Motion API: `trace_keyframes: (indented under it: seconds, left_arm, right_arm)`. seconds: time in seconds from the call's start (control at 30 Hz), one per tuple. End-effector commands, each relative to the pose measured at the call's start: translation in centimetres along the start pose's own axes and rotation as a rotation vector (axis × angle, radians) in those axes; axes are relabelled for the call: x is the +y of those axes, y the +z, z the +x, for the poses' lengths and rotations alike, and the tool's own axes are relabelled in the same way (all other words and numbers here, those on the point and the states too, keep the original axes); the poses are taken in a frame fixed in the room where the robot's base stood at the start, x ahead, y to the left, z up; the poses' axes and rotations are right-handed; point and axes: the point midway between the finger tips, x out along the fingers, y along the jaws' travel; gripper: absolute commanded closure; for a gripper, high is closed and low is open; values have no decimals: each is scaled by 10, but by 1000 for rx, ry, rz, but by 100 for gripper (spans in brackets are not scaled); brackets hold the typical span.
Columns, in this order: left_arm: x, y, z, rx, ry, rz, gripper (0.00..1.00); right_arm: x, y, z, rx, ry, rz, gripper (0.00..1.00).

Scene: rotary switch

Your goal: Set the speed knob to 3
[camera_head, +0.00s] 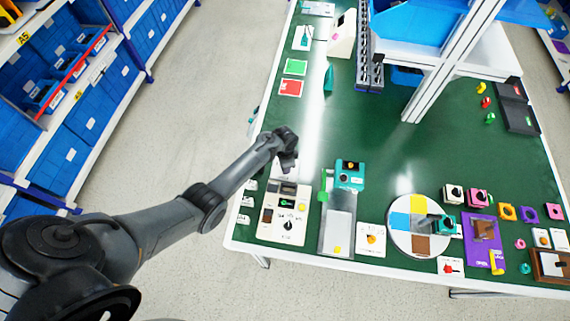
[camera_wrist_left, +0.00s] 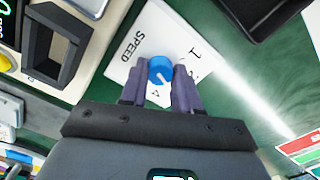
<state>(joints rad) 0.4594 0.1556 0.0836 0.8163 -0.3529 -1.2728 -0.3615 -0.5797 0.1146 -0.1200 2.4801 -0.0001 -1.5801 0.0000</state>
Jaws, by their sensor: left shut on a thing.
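The blue speed knob (camera_wrist_left: 161,67) sits on a white plate (camera_wrist_left: 128,66) lettered SPEED in the left wrist view. A white line runs across the knob's top. A "1" shows on the plate to the right of the knob, and a small partly covered mark shows just below it. In the head view my left gripper (camera_head: 288,163) is at the table's left part, covering the knob. My right gripper is not in view.
A panel with a black knob (camera_head: 285,212) lies just in front of my gripper. A teal box (camera_head: 349,175) is to its right. Red (camera_head: 290,88) and green (camera_head: 295,67) cards lie behind. The green table (camera_head: 390,140) is clear in the middle.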

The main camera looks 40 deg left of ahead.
Motion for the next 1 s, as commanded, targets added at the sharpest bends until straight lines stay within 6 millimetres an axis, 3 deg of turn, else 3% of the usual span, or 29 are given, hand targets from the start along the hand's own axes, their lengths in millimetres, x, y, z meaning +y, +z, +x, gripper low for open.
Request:
trace_keyframes:
  seconds: [0.57,0.6,0.73,1.0]
  left_arm:
    - [0,0,0,0,0,41,99]
    - [0,0,0,0,0,41,66]
    - [0,0,0,0,0,41,46]
    - [0,0,0,0,0,41,43]
  right_arm:
    - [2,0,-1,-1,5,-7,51]
    - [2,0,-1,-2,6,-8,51]
    - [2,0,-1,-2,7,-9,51]
    - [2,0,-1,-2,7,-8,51]
